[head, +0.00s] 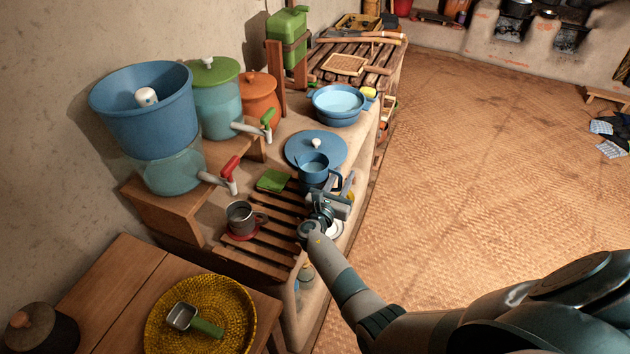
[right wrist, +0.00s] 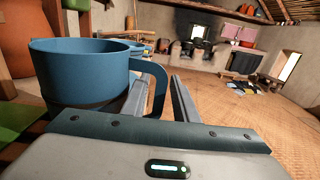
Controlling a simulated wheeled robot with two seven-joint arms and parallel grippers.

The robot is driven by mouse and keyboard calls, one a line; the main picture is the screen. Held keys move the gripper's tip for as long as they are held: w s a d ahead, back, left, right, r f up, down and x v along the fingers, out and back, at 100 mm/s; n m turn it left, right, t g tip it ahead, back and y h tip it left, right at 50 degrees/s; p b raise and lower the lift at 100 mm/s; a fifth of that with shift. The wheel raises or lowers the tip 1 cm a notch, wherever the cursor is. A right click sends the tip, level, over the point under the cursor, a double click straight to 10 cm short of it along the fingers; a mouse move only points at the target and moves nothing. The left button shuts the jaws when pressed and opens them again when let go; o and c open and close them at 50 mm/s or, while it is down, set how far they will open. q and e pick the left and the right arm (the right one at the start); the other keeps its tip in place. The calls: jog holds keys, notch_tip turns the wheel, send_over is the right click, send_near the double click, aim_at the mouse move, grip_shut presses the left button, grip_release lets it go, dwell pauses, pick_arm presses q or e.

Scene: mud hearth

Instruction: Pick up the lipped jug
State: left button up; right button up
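The lipped jug (head: 312,167) is blue and stands upright near the front edge of the counter, by the slatted rack. Its handle (head: 347,184) points right, towards my arm. In the right wrist view the jug (right wrist: 85,75) fills the left side, with its handle (right wrist: 160,85) at the middle. My right gripper (head: 338,206) is at the handle. In the wrist view its two fingers (right wrist: 160,98) stand apart, one on each side of the handle, and it looks open. My left gripper is not in view.
A blue lid (head: 300,149) lies behind the jug, and a blue basin (head: 338,104) stands farther back. A grey mug (head: 240,217) and a green sponge (head: 273,180) are left of the gripper. A red tap (head: 230,170) juts out nearby.

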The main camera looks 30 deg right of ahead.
jog(key=shift+x, duration=0.85)
grip_shut()
dwell(1.0)
jog(key=shift+r, duration=0.1)
